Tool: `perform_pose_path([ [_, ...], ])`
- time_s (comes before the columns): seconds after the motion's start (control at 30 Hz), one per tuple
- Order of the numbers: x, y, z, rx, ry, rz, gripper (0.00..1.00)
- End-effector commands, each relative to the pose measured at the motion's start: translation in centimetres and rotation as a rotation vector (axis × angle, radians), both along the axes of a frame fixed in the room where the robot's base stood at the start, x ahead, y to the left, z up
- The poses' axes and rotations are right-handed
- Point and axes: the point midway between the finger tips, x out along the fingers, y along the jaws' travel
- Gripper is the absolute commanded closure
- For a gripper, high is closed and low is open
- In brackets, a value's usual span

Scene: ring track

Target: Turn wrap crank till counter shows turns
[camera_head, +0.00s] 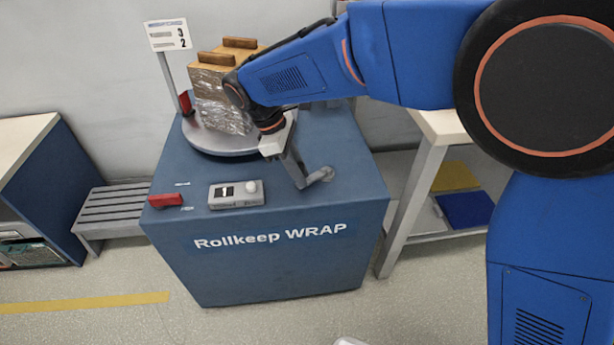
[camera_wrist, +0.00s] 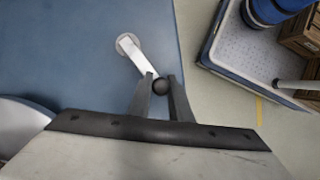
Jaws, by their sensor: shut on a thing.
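The wrap crank's pale hub (camera_wrist: 127,43) and short arm (camera_wrist: 139,60) show in the wrist view, with a dark round knob (camera_wrist: 160,87) at the arm's end. My gripper (camera_wrist: 161,85) is shut on this knob, one finger on each side. In the head view the crank (camera_head: 322,175) is on the right of the blue Rollkeep WRAP machine's top, and my gripper (camera_head: 293,168) partly hides it. A small grey box (camera_head: 237,195) with a dark-and-white window and a pale knob sits at the front; its window is too small to read. A white sign (camera_head: 168,34) shows 3 above 2.
A brown load (camera_head: 209,84), partly in clear film, stands on a round grey turntable (camera_head: 215,143) behind the crank. A red handle (camera_head: 165,200) is at the front left. A table (camera_head: 436,125) stands close on the right. Open floor lies in front.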

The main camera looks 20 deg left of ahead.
Motion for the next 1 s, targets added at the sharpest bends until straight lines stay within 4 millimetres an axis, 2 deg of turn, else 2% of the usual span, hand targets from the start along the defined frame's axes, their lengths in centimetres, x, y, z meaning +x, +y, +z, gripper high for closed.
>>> perform_pose_path([
  [0.2,1.3,1.5,0.0,0.004,-0.002,-0.195,1.0],
  [0.47,2.4,2.5,0.0,0.001,-0.002,-0.374,1.0],
  [1.0,3.3,3.1,0.1,0.0,-0.003,-0.369,1.0],
])
